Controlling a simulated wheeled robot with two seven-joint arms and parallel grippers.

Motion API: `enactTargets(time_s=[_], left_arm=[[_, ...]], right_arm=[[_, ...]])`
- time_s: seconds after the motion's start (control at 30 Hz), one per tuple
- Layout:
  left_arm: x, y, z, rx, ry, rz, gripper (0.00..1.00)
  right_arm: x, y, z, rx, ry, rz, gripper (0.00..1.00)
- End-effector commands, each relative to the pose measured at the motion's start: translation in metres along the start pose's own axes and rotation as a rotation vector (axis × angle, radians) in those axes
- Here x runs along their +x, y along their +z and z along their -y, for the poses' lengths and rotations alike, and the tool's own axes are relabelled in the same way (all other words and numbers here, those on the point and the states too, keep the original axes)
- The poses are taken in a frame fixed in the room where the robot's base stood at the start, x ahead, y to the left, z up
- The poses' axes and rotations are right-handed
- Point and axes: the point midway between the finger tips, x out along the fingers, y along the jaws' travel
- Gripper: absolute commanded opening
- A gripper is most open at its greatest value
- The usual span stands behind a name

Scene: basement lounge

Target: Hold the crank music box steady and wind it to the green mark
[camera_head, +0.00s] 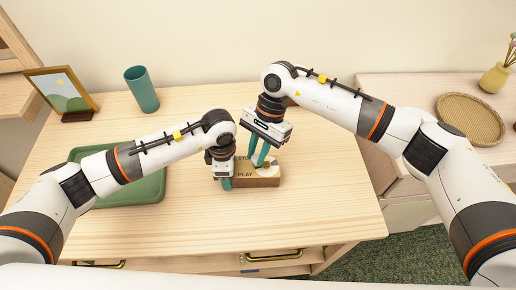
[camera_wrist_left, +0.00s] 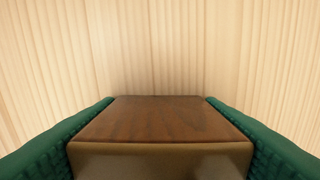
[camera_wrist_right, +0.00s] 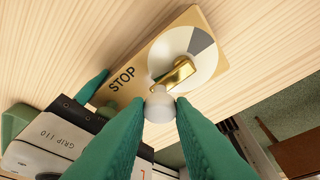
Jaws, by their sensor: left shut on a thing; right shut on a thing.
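The music box (camera_head: 262,182) is a small wooden block on the table, lettered PLAY and STOP. Its top carries a white dial (camera_wrist_right: 205,66) with a dark grey sector and a gold crank (camera_wrist_right: 174,74) ending in a pale knob (camera_wrist_right: 159,104). My left gripper (camera_head: 226,184) is shut on the left end of the box; the left wrist view shows its brown wood (camera_wrist_left: 160,122) between the green pads. My right gripper (camera_head: 258,164), coming from above, is shut on the knob.
A green tray (camera_head: 150,190) lies at left, partly under my left arm. A teal cup (camera_head: 142,90) and a picture frame (camera_head: 62,92) stand behind it. A side cabinet at right holds a woven basket (camera_head: 470,118) and a vase (camera_head: 494,78). The table front is clear.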

Motion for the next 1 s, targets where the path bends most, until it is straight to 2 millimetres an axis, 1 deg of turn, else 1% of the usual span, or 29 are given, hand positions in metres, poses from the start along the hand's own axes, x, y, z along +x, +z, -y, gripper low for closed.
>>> enactTargets(time_s=[0.17,0.2,0.27,0.3,0.33,0.57,0.67,0.77,0.87,1.0], left_arm=[[0.000,0.001,0.001,-0.001,-0.001,0.000,0.28],[0.000,0.001,0.001,-0.002,-0.001,0.001,0.28],[0.000,0.001,0.001,-0.001,-0.001,0.000,0.28],[0.000,0.001,0.001,-0.001,-0.001,0.000,0.28],[0.000,0.000,0.001,-0.001,-0.001,0.000,0.28],[0.000,0.000,0.000,-0.001,-0.001,0.000,0.28],[0.000,0.000,0.000,-0.001,-0.001,0.000,0.28],[0.000,0.000,0.000,0.000,-0.001,0.000,0.28],[0.000,0.000,0.000,0.000,-0.001,0.000,0.28],[0.000,0.000,0.000,0.000,-0.001,-0.001,0.28]], right_arm=[[0.000,0.000,0.000,0.001,0.000,0.000,0.00],[0.000,0.000,0.000,0.002,0.000,0.000,0.25],[0.000,0.000,0.000,0.002,0.000,0.000,0.35],[0.000,0.000,0.000,0.002,0.000,0.000,0.41],[0.000,0.000,0.000,0.002,0.000,0.000,0.44],[0.000,0.000,0.000,0.003,0.001,0.000,0.44],[-0.004,0.000,0.000,0.003,0.001,0.001,0.44],[-0.016,0.001,0.000,0.003,0.002,0.002,0.44],[-0.035,0.001,-0.001,0.003,0.005,0.003,0.44],[-0.066,0.001,0.000,0.003,0.003,0.002,0.44]])
